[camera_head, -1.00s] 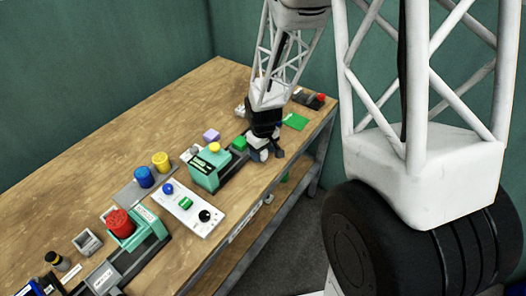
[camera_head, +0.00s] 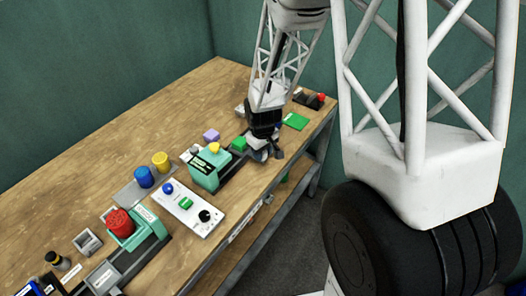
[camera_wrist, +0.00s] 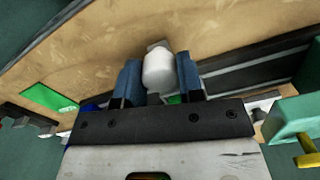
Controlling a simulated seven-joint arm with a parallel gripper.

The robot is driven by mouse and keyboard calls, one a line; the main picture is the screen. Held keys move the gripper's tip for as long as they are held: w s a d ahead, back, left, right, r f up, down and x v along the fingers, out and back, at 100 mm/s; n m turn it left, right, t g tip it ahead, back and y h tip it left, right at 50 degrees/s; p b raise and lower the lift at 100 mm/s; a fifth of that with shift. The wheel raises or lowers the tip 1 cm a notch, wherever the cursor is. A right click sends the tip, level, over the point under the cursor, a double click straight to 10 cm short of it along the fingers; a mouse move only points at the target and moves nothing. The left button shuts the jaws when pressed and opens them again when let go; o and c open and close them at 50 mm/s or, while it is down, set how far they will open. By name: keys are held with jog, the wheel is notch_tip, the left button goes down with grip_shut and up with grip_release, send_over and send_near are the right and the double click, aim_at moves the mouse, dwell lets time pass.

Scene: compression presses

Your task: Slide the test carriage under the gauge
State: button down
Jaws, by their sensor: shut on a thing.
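My gripper (camera_head: 268,152) is at the right part of the bench, at the end of a dark rail. In the wrist view its two blue fingers (camera_wrist: 159,82) stand on either side of a white rounded knob (camera_wrist: 158,70) and are shut on it. The knob appears to be the test carriage's handle; most of the carriage is hidden by my gripper. A green block (camera_head: 239,143) sits between my gripper and the teal gauge housing (camera_head: 207,172), which has a yellow knob on top. The teal housing also shows at the right of the wrist view (camera_wrist: 292,118).
A white control panel (camera_head: 187,208) lies left of the teal housing, near the bench's front edge. A second teal unit with a red cylinder (camera_head: 119,222) stands further left.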

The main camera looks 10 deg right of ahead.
jog(key=s+a, duration=0.8)
jog(key=shift+s+a, duration=0.3)
jog(key=shift+a, duration=0.05)
jog(key=c, duration=0.8)
grip_release()
jog(key=shift+o, duration=0.2)
jog(key=shift+r, duration=0.15)
notch_tip(320, 180, up, 8)
jog(key=shift+f, duration=0.25)
